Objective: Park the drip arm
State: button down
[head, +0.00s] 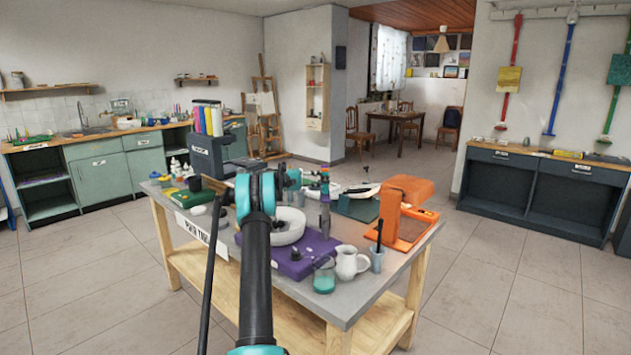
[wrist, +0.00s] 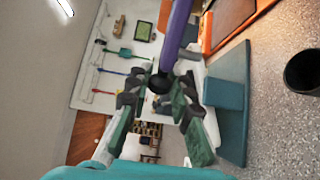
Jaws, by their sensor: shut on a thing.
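A purple machine (head: 300,258) stands on the table, with a round white basin (head: 287,226) on top and an upright post (head: 325,215) beside it. In the wrist view a purple bar, which I take to be the drip arm (wrist: 178,30), runs down from the top edge to a black ball-shaped knob (wrist: 160,83). My gripper (wrist: 158,92) has its fingers on both sides of this knob and is shut on it. In the head view my gripper (head: 303,178) is above the basin near the post top. My own arm hides part of the machine and the bar there.
An orange press (head: 404,205) and a teal box (head: 357,207) stand right of the machine. A dark bottle rack (head: 210,155) stands at the back left.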

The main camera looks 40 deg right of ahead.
jog(key=shift+s+d, duration=0.35)
jog(key=shift+d, duration=0.1)
jog(key=c, duration=1.4)
grip_release()
jog(key=shift+s, duration=0.1)
jog(key=shift+o, duration=0.2)
jog(key=v, duration=1.2)
